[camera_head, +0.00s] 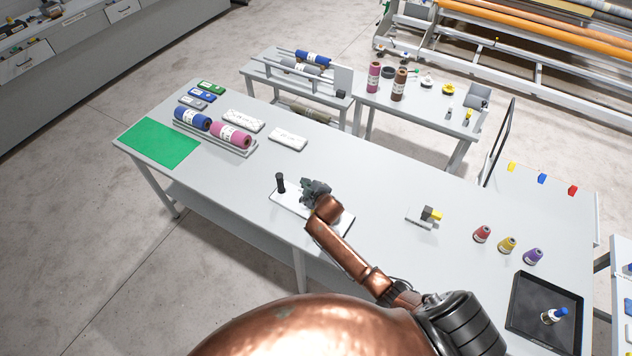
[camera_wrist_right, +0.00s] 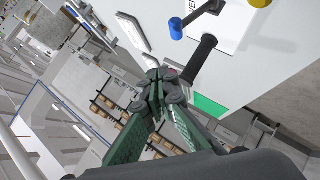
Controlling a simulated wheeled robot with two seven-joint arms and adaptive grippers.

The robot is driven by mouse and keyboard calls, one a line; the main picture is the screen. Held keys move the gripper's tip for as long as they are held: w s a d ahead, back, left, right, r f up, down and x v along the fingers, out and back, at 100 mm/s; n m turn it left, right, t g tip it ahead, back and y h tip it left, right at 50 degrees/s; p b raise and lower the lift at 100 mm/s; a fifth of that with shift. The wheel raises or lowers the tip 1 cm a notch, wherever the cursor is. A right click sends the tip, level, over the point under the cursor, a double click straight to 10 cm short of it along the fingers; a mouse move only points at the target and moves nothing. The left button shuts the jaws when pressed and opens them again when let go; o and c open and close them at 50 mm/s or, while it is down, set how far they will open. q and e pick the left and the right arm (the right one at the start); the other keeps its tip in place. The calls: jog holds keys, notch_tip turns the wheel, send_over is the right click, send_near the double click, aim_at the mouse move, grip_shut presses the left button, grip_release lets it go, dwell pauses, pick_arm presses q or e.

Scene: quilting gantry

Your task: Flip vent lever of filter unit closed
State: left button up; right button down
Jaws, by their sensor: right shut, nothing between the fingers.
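The filter unit appears to be the white plate (camera_head: 338,221) near the table's front edge, with a black upright post (camera_head: 281,183) at its left end. In the right wrist view its white panel (camera_wrist_right: 225,32) carries partly cropped lettering. A lever with a blue tip (camera_wrist_right: 176,29) sticks out beside the black post (camera_wrist_right: 200,58). A yellow knob (camera_wrist_right: 260,3) is cut off at the top. My right gripper (camera_head: 313,187) is over the plate and hides its middle, including the lever, in the head view. Its fingers (camera_wrist_right: 158,82) are shut and empty, apart from the blue tip. My left gripper is not in view.
A small fixture with a yellow part (camera_head: 432,214) stands right of the unit. Red (camera_head: 482,234), yellow (camera_head: 507,245) and purple (camera_head: 533,256) cones stand further right, near a black tray (camera_head: 515,311). Fabric rolls (camera_head: 231,135) and a green mat (camera_head: 157,142) lie left.

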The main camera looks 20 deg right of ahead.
pick_arm(q)
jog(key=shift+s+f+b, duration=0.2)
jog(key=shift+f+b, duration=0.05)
jog(key=shift+b, duration=0.55)
pick_arm(e)
jog(key=w+d+r+v, duration=0.1)
jog(key=v, duration=0.9)
jog(key=shift+d+r, duration=0.2)
jog(key=shift+r, duration=0.25)
jog(key=shift+s, duration=0.1)
